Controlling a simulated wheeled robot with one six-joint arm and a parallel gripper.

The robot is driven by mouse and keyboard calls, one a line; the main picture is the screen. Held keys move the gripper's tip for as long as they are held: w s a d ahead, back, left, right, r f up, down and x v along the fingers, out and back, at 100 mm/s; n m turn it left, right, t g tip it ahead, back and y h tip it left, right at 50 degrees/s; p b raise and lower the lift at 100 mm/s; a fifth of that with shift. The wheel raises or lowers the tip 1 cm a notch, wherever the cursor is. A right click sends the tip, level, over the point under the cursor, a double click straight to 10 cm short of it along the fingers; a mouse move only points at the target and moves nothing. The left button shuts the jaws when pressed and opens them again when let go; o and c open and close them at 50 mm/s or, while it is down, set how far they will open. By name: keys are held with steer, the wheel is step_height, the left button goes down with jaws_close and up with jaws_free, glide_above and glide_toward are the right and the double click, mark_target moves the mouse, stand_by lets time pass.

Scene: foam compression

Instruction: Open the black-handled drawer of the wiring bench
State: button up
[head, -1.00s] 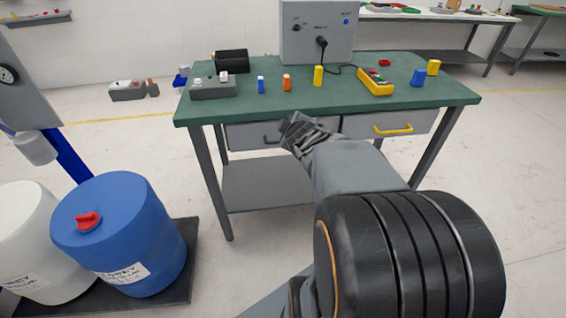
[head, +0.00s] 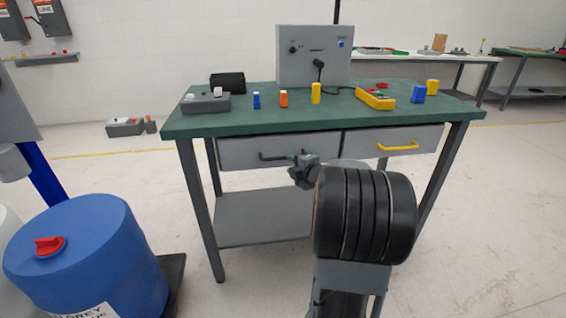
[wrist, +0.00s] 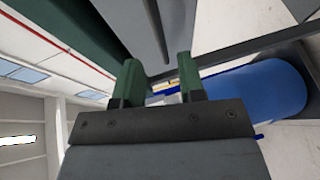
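The wiring bench (head: 300,120) has a green top and two grey drawers under it. The left drawer (head: 232,152) has a black handle (head: 270,157) and looks shut. My gripper (head: 297,162) is at the right end of this handle; I cannot tell whether it touches it. In the wrist view, my gripper's two green fingers (wrist: 157,75) stand apart with nothing clearly held between them. A grey panel (wrist: 120,20) lies beyond the fingers, beside the green bench edge (wrist: 70,25). The handle is not clear in that view.
The right drawer has a yellow handle (head: 397,147). A grey box (head: 312,55), a yellow power strip (head: 375,98) and several small coloured blocks stand on the bench. A blue drum (head: 85,250) stands at lower left. The floor between drum and bench is clear.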

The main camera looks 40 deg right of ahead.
mark_target(283, 158)
steer(key=w, duration=0.3)
steer(key=w+f+b, duration=0.1)
steer(key=w, duration=0.2)
steer(key=shift+w+d+f, duration=0.15)
steer(key=shift+w, duration=0.15)
steer(key=shift+c, duration=0.2)
jaws_close()
